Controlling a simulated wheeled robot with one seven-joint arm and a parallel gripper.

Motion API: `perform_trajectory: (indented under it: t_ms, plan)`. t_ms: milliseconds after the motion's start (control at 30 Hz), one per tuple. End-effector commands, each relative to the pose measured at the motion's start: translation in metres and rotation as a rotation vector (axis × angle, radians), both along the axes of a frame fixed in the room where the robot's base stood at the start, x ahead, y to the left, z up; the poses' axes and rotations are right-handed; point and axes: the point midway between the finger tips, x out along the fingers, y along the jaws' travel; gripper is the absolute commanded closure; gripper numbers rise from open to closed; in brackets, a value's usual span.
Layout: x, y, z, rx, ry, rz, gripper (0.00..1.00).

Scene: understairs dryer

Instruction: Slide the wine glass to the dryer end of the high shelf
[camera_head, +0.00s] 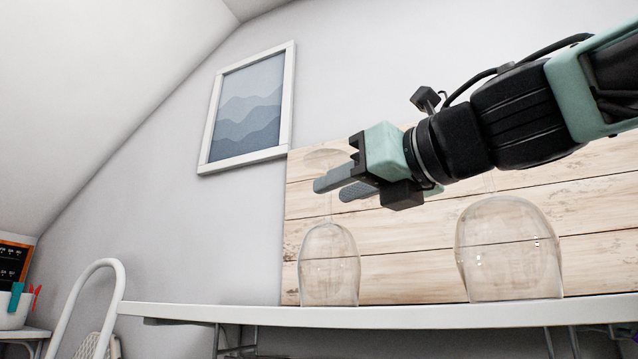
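A clear wine glass (329,268) stands upside down on the white high shelf (400,316), bowl down, with its thin stem and round foot pointing up. My gripper (331,191) reaches in from the right at stem height, just under the foot. Its two grey fingers are apart, with a gap between them. One finger overlaps the stem in the picture; I cannot tell whether the stem is between the fingers or whether they touch it. The dryer is not recognisable in view.
A second, wider clear glass (508,252) stands on the shelf to the right, below my arm. Wooden planks (420,235) back the shelf. A framed picture (247,108) hangs on the wall. A white curved rail (85,290) rises at lower left. The shelf left of the wine glass is clear.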

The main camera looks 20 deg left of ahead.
Motion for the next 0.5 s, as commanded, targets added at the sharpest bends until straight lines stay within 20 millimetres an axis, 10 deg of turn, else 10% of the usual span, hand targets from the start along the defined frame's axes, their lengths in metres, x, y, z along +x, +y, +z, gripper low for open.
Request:
perform_trajectory:
  t_ms: [500]
  plan:
    - [0.022,0.044,0.001,0.000,-0.001,0.000,0.67]
